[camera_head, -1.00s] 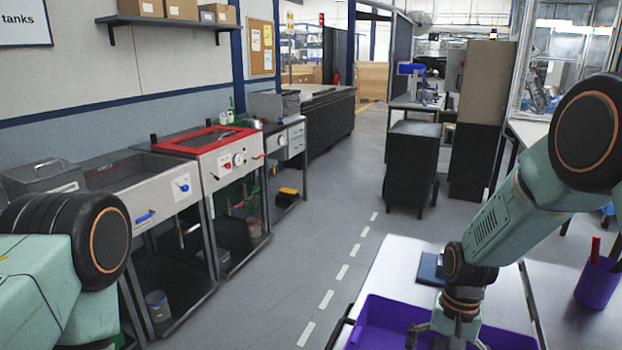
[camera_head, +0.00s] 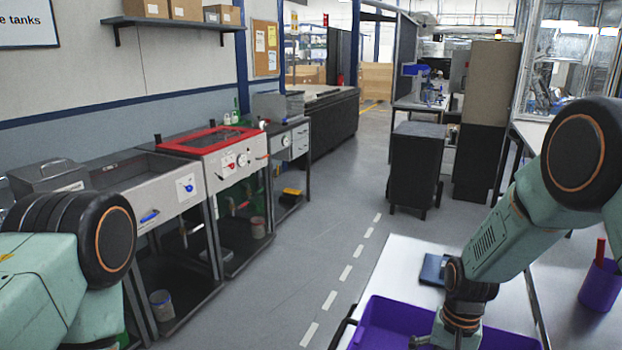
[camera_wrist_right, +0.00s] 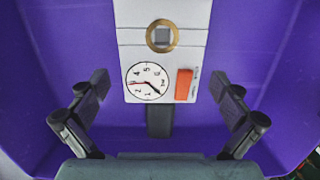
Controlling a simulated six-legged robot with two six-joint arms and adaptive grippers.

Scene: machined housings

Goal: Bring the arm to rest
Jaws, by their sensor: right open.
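My right arm reaches down from the right in the head view. Its wrist is over the purple bin (camera_head: 385,318), and its fingers are mostly cut off by the bottom edge there. In the right wrist view my right gripper (camera_wrist_right: 160,88) is open, with its fingers apart on either side. Between and beyond them lies a pale grey device (camera_wrist_right: 190,22) with a round dial, an orange switch and a brass ring.
The bin stands on a white table (camera_head: 405,255) with a dark blue flat object (camera_head: 432,268) behind it. A purple cup (camera_head: 600,284) holding something red stands at the right. Grey machine benches (camera_head: 150,185) line the left wall. A black cabinet (camera_head: 414,165) stands beyond open floor.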

